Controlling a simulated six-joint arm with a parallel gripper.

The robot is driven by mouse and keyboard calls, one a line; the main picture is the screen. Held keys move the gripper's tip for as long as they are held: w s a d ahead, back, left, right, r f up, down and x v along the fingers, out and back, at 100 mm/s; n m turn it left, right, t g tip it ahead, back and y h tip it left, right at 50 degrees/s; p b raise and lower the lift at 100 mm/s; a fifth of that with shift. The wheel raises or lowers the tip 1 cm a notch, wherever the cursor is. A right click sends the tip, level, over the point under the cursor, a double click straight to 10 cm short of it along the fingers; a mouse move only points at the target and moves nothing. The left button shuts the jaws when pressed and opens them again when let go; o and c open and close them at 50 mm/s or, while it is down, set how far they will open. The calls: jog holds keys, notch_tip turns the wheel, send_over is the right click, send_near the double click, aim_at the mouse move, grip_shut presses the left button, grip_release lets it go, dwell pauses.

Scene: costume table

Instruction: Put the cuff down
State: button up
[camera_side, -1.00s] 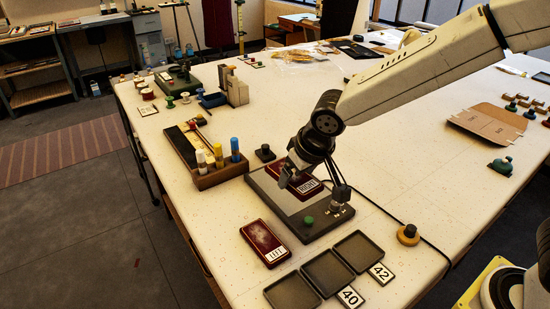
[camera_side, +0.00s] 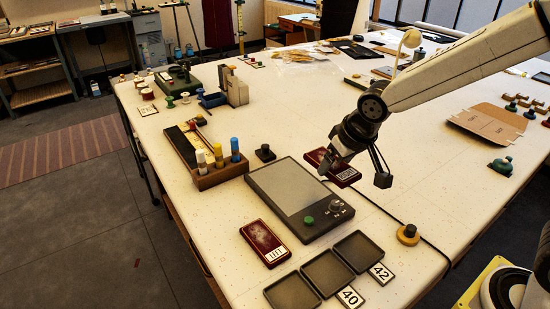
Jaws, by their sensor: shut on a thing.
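A dark red cuff (camera_side: 318,157) with a white label is in my gripper (camera_side: 333,163), just beyond the right edge of the grey device with the light plate. My gripper is shut on it and hides its middle. The cuff looks nearly level; I cannot tell whether it touches the table or hangs just above it. A second dark red piece (camera_side: 262,237) with a white label lies on the table in front of the device.
The device's plate (camera_side: 287,187) is bare. Several dark shallow trays (camera_side: 327,273) lie at the front, with number cards 40 and 42 beside them. A wooden holder (camera_side: 222,174) with bottles stands left. A cable and a round orange-and-black piece (camera_side: 408,235) lie right.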

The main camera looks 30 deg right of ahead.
aim_at(311, 152)
jog(key=w+f, duration=0.1)
jog(key=w, duration=0.1)
jog(key=w+f, duration=0.1)
jog(key=w, duration=0.2)
jog(key=w+a+f, duration=0.1)
jog(key=w, duration=0.2)
jog(key=shift+f, duration=0.35)
jog(key=w+f, duration=0.1)
jog(key=f, duration=0.1)
jog(key=w+f, duration=0.2)
jog(key=shift+w+a+f, duration=0.1)
jog(key=shift+w+a, duration=0.05)
jog(key=shift+w+f, duration=0.4)
jog(key=shift+w, duration=0.05)
jog(key=shift+w+a+f, duration=0.1)
jog(key=shift+w+f, duration=0.15)
jog(key=shift+f, duration=1.6)
jog(key=shift+f, duration=0.1)
jog(key=o, duration=1.1)
